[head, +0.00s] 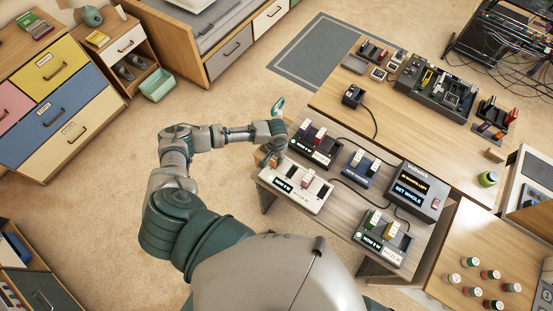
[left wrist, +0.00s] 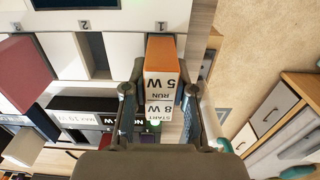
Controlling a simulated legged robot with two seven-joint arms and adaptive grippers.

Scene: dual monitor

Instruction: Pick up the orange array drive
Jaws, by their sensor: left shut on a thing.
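The orange array drive (left wrist: 162,52) is a block with an orange top and a white label reading RUN 5 W and START 8 W in the left wrist view. My left gripper (left wrist: 160,108) is shut on it, one finger on each side. In the head view my left gripper (head: 271,153) is by the upper left end of the white dock (head: 290,186). The white dock (left wrist: 130,18) has numbered slots; the drive lines up with slot 1, but I cannot tell whether it is still seated. Slot 2 is empty. My right gripper is not in view.
A maroon drive (left wrist: 22,72) stands in the white dock. A black dock (head: 313,151), a blue dock (head: 359,170), another dock (head: 383,237) and a dark display box (head: 416,190) crowd the bench. Carpet (head: 110,190) is open to the left.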

